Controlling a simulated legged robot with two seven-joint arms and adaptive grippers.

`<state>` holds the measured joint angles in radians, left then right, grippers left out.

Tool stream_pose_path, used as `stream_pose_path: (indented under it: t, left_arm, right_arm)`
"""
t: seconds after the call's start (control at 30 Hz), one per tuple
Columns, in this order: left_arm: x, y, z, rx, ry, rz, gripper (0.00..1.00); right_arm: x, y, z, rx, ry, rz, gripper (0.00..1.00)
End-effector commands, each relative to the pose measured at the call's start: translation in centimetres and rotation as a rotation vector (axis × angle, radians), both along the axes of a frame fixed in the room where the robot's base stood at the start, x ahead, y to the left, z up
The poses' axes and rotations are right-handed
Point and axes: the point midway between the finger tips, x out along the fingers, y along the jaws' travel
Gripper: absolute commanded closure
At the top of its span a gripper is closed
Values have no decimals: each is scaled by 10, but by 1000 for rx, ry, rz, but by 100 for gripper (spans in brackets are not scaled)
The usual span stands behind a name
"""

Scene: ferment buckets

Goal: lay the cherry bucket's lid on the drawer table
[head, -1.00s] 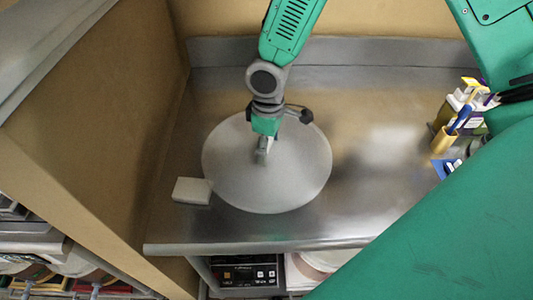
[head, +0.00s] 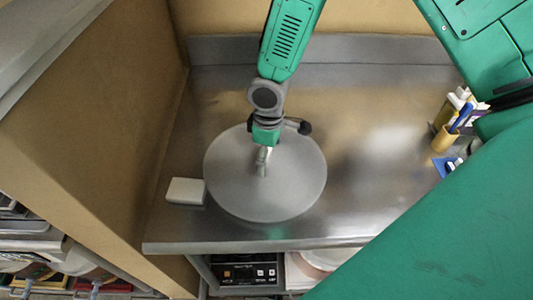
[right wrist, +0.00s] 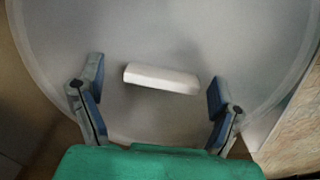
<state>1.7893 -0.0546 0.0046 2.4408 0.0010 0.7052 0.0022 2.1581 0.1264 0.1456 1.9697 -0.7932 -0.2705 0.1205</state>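The round, pale grey lid (head: 300,190) lies flat, apparently on the metal table (head: 385,215), near its front left part. Its short white handle (right wrist: 162,79) stands at the middle of the lid. My right gripper (head: 264,150) is above the lid, over the handle. In the right wrist view, its two fingers (right wrist: 157,88) are apart, one on each side of the handle's ends, with gaps between. Whether the lid's underside touches the table all round is hidden. My left gripper is in neither view.
A small white block (head: 186,191) lies just left of the lid, close to its edge. A yellow cup (head: 444,140) with pens and some small boxes stand at the right. A brown partition (head: 110,130) borders the table on the left. A black control panel (head: 245,272) sits below the front edge.

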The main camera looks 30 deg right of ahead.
Motion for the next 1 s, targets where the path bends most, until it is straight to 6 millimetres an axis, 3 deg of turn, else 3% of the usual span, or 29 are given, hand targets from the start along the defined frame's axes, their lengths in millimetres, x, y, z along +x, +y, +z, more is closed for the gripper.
stream_pose_path:
  t: [0.27, 0.7, 1.0]
  left_arm:
    - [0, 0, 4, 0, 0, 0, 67]
    - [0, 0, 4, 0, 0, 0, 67]
    - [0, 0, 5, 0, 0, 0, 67]
  right_arm:
    - [2, 0, 19, 0, -4, -2, 15]
    - [1, 0, 108, 1, -3, -1, 15]
    - [1, 1, 128, 1, 1, 0, 15]
